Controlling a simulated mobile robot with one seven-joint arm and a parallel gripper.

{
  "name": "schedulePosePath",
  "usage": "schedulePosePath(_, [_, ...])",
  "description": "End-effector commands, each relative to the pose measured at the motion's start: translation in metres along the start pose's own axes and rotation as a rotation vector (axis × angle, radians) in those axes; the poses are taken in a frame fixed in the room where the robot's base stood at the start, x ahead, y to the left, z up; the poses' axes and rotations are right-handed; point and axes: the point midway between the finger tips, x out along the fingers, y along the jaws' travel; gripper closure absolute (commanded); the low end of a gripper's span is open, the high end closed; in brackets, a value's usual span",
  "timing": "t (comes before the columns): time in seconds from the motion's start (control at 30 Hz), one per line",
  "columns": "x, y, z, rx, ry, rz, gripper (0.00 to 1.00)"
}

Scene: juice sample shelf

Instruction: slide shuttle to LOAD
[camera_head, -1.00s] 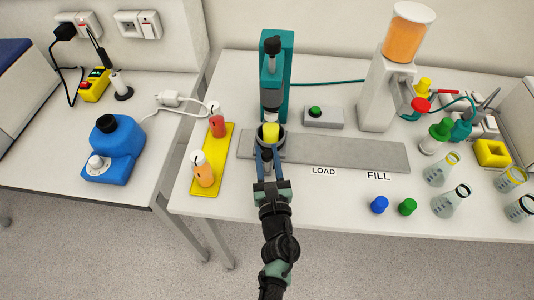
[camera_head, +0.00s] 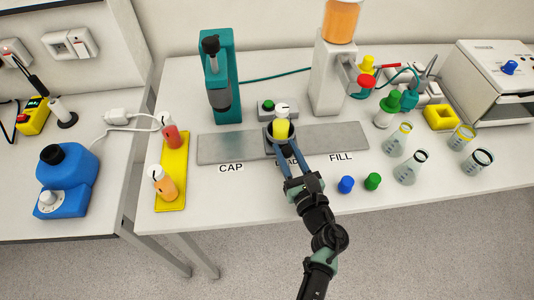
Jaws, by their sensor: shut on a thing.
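The shuttle (camera_head: 270,143), a dark grey cup on a grey block, sits on the long grey rail (camera_head: 222,148), near its middle. A yellow bottle (camera_head: 281,130) with a white top stands upright in the cup. My gripper (camera_head: 288,158) is shut on the front of the shuttle. Its fingers cover most of the LOAD label (camera_head: 284,162), which lies just in front of the shuttle. The CAP label (camera_head: 231,168) is to the left and the FILL label (camera_head: 341,156) to the right.
A teal press (camera_head: 219,75) stands behind the rail's left part, a white dispenser (camera_head: 329,80) behind its right part. A green-button box (camera_head: 268,106) is behind the shuttle. Blue (camera_head: 346,184) and green caps (camera_head: 372,181) lie right of my gripper. The rail is clear either side.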

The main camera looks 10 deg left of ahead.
Motion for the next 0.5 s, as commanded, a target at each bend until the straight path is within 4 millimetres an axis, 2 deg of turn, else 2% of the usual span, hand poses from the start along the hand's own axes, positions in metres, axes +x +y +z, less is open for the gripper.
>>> schedulePosePath(0.1, [-0.002, -0.01, 0.001, -0.001, -0.002, -0.003, 1.0])
schedulePosePath(0.43, [-0.0024, -0.0102, 0.0014, 0.0, 0.0, 0.0, 1.0])
schedulePosePath(0.47, [-0.0024, -0.0102, 0.0014, 0.0, 0.0, 0.0, 0.64])
schedulePosePath(0.5, [-0.0024, -0.0101, 0.0014, 0.0, 0.0, 0.001, 0.57])
